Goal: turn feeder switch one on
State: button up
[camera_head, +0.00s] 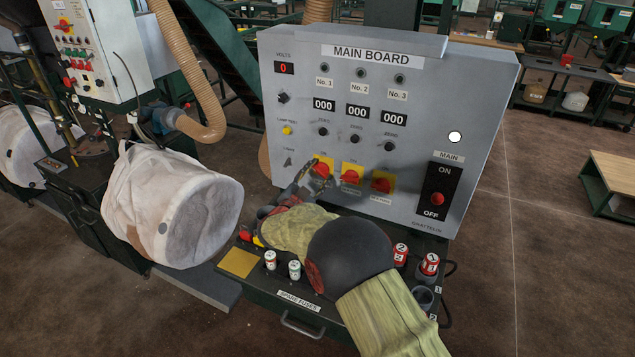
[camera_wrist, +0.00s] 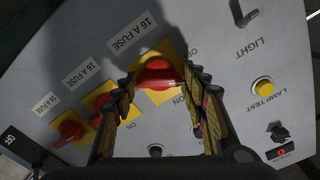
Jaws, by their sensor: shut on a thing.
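Feeder switch one (camera_head: 321,170) is the leftmost of three red rotary knobs on yellow plates on the grey main board (camera_head: 490,90). In the wrist view this knob (camera_wrist: 158,74) sits between my two fingers. My gripper (camera_head: 313,174) is shut on it, with a finger on either side; the wrist view also shows my gripper (camera_wrist: 161,80). An ON label shows beside its plate, but I cannot tell the knob's exact setting. The second knob (camera_head: 350,176) and third knob (camera_head: 381,185) are to its right, untouched.
The main switch (camera_head: 437,200) is at the board's lower right. Red fuses (camera_head: 400,254) and white fuses (camera_head: 270,260) stand on the ledge below, near my arm. A white bulk bag (camera_head: 180,210) hangs at the left. Number displays (camera_head: 357,112) read 000.

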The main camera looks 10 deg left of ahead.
jog(key=m+b, duration=1.1)
jog(key=shift+f, duration=0.1)
jog(key=shift+m, duration=0.4)
jog(key=o, duration=1.1)
jog(key=shift+o, duration=0.3)
jog(key=v, duration=1.2)
